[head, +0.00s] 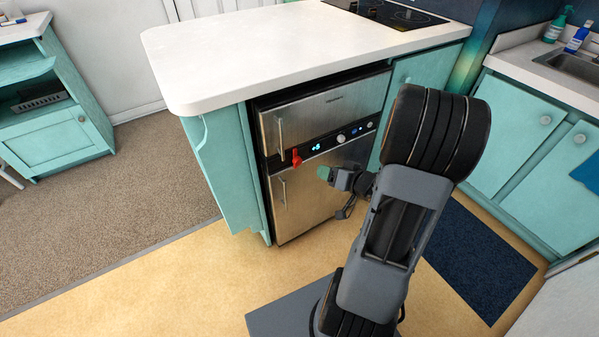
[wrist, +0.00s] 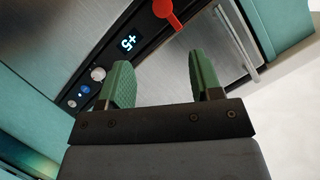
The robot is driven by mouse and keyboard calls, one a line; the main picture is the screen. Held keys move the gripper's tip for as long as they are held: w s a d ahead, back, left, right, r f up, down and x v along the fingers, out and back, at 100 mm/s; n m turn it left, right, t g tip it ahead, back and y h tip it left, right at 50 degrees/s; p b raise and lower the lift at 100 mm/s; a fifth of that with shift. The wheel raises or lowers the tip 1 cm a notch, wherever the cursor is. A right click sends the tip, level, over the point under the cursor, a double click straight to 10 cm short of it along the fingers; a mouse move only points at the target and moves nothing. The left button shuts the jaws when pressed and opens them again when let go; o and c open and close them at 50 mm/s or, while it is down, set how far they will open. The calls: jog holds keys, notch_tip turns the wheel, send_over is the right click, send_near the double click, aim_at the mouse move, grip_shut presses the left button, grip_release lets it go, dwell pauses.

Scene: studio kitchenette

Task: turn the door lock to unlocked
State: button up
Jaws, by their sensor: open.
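The door lock is a red lever (head: 297,157) on the dark control strip of a steel double-door appliance (head: 325,105), left of the lit display. In the wrist view the red lever (wrist: 166,12) is at the top edge, partly cut off, beyond the fingertips. My gripper (head: 332,177) is in front of the appliance, to the right of and a little below the lever. In the wrist view my gripper (wrist: 158,72) has its two green fingers apart with nothing between them. It does not touch the lever.
A blue display (wrist: 129,43) and knobs (wrist: 97,74) share the control strip. Vertical handles (head: 279,133) stick out on the left of both doors. The white countertop (head: 270,45) overhangs the appliance. Tan floor (head: 170,280) is clear at left.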

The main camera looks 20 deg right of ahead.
aim_at(299, 162)
jog(key=b+x, duration=0.1)
jog(key=x, duration=0.3)
jog(key=b+x, duration=0.2)
jog(key=x, duration=0.1)
jog(key=b+x, duration=0.1)
jog(key=x, duration=0.3)
jog(key=shift+w+a+f, duration=0.1)
jog(key=shift+a+f, duration=0.3)
jog(key=shift+b+x, duration=0.4)
jog(key=shift+x, duration=0.6)
jog(key=shift+r, duration=0.1)
jog(key=c, duration=0.9)
